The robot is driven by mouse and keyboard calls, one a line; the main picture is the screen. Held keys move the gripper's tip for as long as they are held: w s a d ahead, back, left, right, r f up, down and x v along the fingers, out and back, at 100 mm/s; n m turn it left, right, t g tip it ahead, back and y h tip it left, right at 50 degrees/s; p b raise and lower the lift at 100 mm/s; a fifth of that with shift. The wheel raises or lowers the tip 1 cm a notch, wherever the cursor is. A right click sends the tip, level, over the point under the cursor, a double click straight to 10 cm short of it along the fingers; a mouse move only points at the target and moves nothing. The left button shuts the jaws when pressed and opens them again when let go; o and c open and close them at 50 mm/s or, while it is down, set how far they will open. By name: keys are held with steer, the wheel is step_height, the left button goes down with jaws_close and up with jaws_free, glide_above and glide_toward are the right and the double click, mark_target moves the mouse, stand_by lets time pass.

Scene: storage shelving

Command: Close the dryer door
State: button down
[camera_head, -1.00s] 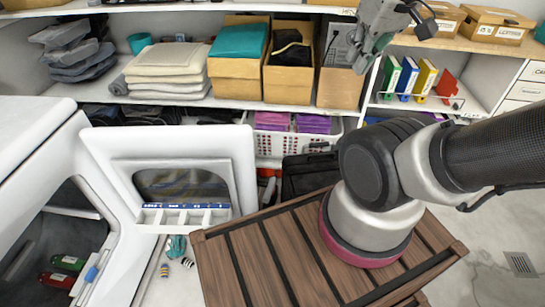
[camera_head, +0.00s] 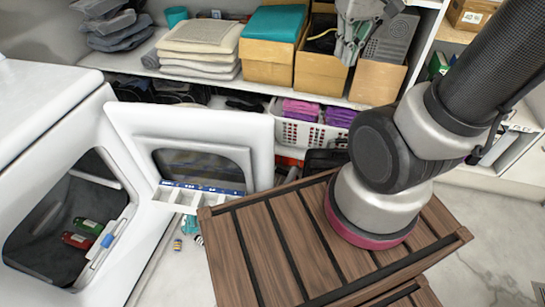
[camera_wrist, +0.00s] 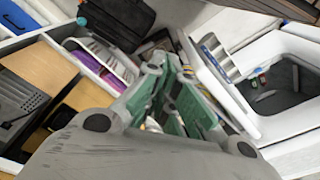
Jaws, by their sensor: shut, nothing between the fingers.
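The white dryer (camera_head: 45,115) stands at the left with its round-cornered opening facing me. Its door (camera_head: 125,135) stands wide open, swung out to the right, with a dark window and a small divided tray on its inner face. In the wrist view, the door (camera_wrist: 205,72) is seen nearly edge-on, right of my fingers, with the dryer's opening (camera_wrist: 275,82) beyond it. My gripper (camera_wrist: 168,62) is shut and empty. In the head view it shows partly at the top, before the shelf boxes, and its fingertips are hard to make out.
A slatted wooden top (camera_head: 265,255) stands in front, close to the door's lower right corner. Shelves behind hold folded towels (camera_head: 200,45), cardboard boxes (camera_head: 268,60) and a white basket (camera_head: 295,132). Red and green bottles (camera_head: 85,232) lie inside the dryer. Pale floor is clear at the right.

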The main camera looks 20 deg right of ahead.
steer(key=w+a+f+m+g+y, duration=0.1)
steer(key=w+a+f+m+g, duration=0.15)
steer(key=w+f, duration=0.65)
steer(key=w+a+f+m+g, duration=0.1)
steer(key=w+a+f, duration=0.2)
steer(key=f, duration=1.1)
steer(key=w+a+f+m+g+y, duration=0.1)
steer(key=w+a+f+m, duration=0.1)
steer(key=w+f, duration=0.75)
steer(key=s+a+f, duration=0.3)
steer(key=s+f, duration=0.6)
steer(key=f, duration=0.2)
steer(key=shift+s+a+f, duration=0.15)
steer(key=shift+a+f, duration=0.15)
steer(key=shift+a, duration=0.05)
